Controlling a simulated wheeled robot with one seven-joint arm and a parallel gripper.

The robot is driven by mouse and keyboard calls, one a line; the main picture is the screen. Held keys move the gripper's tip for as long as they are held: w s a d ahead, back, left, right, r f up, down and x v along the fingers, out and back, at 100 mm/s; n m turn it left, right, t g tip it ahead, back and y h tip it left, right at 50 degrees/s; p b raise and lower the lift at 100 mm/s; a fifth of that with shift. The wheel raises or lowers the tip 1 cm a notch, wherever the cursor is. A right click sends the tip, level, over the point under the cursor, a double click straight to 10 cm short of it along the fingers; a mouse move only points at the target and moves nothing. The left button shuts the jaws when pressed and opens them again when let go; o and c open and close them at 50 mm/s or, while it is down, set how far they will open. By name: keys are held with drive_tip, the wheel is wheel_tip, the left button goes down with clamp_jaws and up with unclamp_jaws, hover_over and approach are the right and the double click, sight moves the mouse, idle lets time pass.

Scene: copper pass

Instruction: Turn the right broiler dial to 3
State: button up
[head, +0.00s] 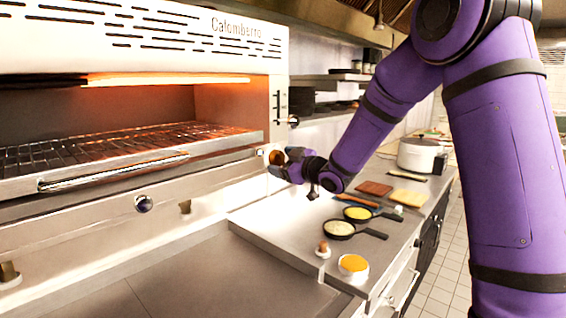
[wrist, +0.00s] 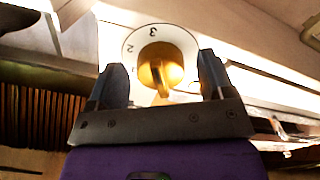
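The broiler (head: 140,45) is a large white and steel unit at the left in the head view, with its heating element glowing orange. Its right dial shows as a dark gold knob (head: 277,157) at the right end of the front. In the wrist view the gold knob (wrist: 160,68) sits on a white plate marked 2 and 3 at its upper left. The knob's ridge points down in that picture; other marks are hidden. My gripper (head: 272,162) is at this dial. In the wrist view its dark fingers (wrist: 163,75) are apart on either side of the knob, with gaps showing.
Below the broiler, another round knob (head: 143,203) is on the front panel. The steel counter at right holds small pans (head: 339,228), a cup of orange food (head: 353,264), boards (head: 409,198) and a white pot (head: 418,154). The front counter is bare.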

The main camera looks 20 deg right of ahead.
drive_tip(key=v, duration=1)
drive_tip(key=shift+s, duration=0.4)
drive_tip(key=shift+d, duration=0.2)
